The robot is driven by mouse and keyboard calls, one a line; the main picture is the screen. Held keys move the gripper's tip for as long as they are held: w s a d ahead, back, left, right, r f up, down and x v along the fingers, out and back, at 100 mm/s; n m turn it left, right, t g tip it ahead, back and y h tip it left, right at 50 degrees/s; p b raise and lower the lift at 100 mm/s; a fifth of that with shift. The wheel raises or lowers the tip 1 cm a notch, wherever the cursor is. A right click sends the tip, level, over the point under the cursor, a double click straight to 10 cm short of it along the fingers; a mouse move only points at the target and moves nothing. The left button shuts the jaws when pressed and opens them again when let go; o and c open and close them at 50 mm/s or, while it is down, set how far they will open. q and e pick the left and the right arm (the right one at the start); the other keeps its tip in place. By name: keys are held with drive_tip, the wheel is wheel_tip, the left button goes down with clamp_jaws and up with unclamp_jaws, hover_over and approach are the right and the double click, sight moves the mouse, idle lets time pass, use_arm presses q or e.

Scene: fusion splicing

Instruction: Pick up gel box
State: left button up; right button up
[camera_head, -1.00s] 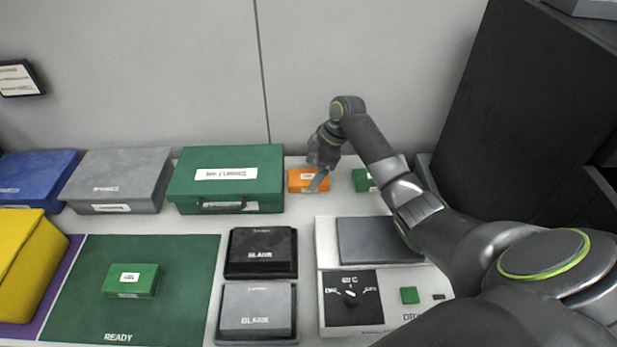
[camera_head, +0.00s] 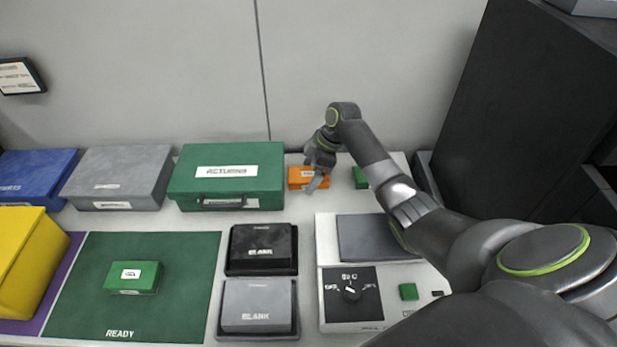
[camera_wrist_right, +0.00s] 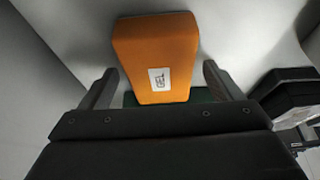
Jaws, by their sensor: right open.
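The gel box is a small orange box (camera_head: 300,176) at the back of the counter, right of the green case. In the right wrist view the orange box (camera_wrist_right: 156,58) carries a white label reading GEL. My right gripper (camera_head: 318,180) is at the box's right side in the head view, partly in front of it. In the right wrist view my right gripper (camera_wrist_right: 160,88) is open, with one finger to each side of the box's near end and gaps between. Its fingers do not hold the box. My left gripper is not in view.
A green case (camera_head: 228,160) stands left of the orange box, and a small green box (camera_head: 360,178) stands right of it. A grey-lidded device (camera_head: 350,310) and two black and grey blocks (camera_head: 262,250) are in front. A wall is behind.

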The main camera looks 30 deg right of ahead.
drive_tip(key=c, duration=1.2)
drive_tip(key=shift+r, duration=0.1)
